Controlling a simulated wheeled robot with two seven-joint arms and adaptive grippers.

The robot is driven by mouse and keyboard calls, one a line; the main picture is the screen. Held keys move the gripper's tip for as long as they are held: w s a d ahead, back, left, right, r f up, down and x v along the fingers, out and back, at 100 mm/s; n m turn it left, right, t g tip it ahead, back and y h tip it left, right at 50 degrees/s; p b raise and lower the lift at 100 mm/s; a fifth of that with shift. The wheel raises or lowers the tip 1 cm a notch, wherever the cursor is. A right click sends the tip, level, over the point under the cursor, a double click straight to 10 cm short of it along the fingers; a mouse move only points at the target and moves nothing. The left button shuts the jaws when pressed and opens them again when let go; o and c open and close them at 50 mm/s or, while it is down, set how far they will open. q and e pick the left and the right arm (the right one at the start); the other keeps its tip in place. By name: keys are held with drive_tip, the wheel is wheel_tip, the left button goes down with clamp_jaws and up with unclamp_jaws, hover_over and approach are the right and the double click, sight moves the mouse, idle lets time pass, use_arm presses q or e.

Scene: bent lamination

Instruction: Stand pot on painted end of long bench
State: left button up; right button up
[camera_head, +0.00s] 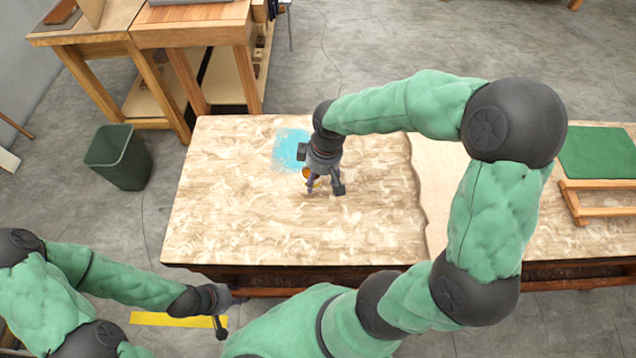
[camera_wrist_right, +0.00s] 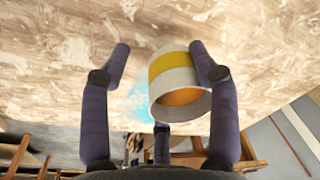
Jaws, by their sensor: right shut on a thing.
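The pot (camera_wrist_right: 176,75) is a small white cylinder with a yellow band and an orange inside, tilted in the right wrist view. In the head view the pot (camera_head: 307,173) is mostly hidden by my right gripper (camera_head: 325,185), which is shut on it over the long bench (camera_head: 230,205). In the wrist view one finger touches the pot's right side. The painted end has a blue patch (camera_head: 288,150), just left of the gripper; it also shows behind the pot (camera_wrist_right: 133,108). My left gripper (camera_head: 223,318) is low at the bench's front left, empty; its finger opening is unclear.
A dark green bin (camera_head: 120,158) stands on the floor left of the bench. A wooden workbench (camera_head: 195,30) is behind. A green mat (camera_head: 597,153) and a wooden frame (camera_head: 590,200) lie at the right. The left bench top is otherwise clear.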

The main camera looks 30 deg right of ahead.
sight(318, 182)
drive_tip(key=shift+w+d+f+b, duration=0.15)
drive_tip(key=shift+f+b, duration=0.1)
drive_tip(key=shift+f, duration=0.4)
drive_tip(key=shift+w+a+f+b, duration=0.1)
drive_tip(key=shift+f+b, duration=0.15)
drive_tip(key=shift+f, duration=0.45)
drive_tip(key=shift+w+d+f+b, duration=0.15)
drive_tip(key=shift+f+b, duration=0.1)
drive_tip(key=shift+f, duration=0.4)
drive_tip(key=shift+a, duration=0.1)
drive_tip(key=shift+f, duration=0.15)
drive_tip(key=o, duration=1.2)
drive_tip(key=r+p, duration=0.1)
drive_tip(key=r, duration=0.3)
drive_tip(key=r+p, duration=0.1)
drive_tip(key=r, duration=0.3)
drive_tip(key=s+d+r+p, duration=0.1)
drive_tip(key=r+p, duration=0.1)
drive_tip(key=r, duration=0.2)
drive_tip(key=shift+r, duration=0.15)
